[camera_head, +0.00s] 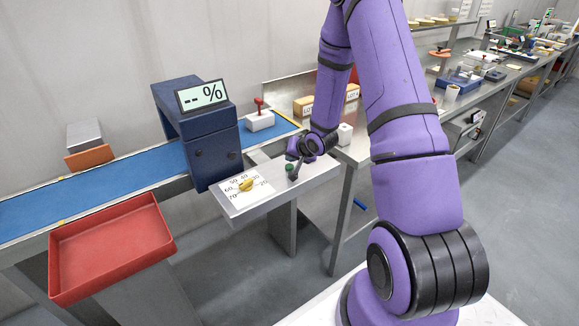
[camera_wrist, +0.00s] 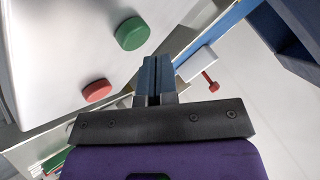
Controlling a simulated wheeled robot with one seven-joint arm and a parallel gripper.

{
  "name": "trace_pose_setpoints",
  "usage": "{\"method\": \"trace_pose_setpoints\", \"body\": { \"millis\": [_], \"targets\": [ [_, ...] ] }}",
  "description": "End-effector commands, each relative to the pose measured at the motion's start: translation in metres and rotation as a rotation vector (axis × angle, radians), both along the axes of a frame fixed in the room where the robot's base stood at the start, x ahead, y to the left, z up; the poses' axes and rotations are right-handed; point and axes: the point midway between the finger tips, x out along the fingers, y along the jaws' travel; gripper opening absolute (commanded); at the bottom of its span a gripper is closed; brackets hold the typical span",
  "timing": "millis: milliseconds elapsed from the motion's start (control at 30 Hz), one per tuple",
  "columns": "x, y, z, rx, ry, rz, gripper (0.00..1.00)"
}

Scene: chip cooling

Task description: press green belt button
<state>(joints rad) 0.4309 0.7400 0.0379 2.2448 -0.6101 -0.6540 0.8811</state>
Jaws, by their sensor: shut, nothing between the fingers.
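The green belt button (camera_head: 289,167) is a short round knob on the light grey control panel (camera_head: 238,209). It also shows in the wrist view (camera_wrist: 131,33), with a red button (camera_wrist: 97,90) beside it. My gripper (camera_head: 294,176) is shut and empty, pointing down just beside the green button in the head view. In the wrist view its closed fingertips (camera_wrist: 156,62) are to the lower right of the green button, apart from it in the picture. I cannot tell the exact height of the tips over the panel. The red button is not clear in the head view.
A yellow dial knob (camera_head: 246,184) sits on the same panel. The blue box with a "-- %" display (camera_head: 202,95) stands over the blue belt (camera_head: 90,185). A red tray (camera_head: 112,250) is at the front left. A white block with a red handle (camera_head: 260,121) stands behind.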

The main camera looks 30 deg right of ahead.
Motion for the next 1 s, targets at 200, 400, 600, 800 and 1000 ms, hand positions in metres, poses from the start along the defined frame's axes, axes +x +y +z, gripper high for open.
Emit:
{"method": "trace_pose_setpoints", "body": {
  "millis": [200,400,600,800,1000],
  "targets": [
    [0.000,0.000,-0.006,0.000,0.001,0.001,0.00],
    [0.000,0.000,-0.008,0.001,-0.001,0.001,0.00],
    [0.000,0.000,-0.008,0.000,0.000,0.000,0.00],
    [0.000,0.000,-0.009,0.000,0.000,0.000,0.00],
    [0.000,0.000,-0.011,0.000,0.000,0.000,0.00]
  ]
}}
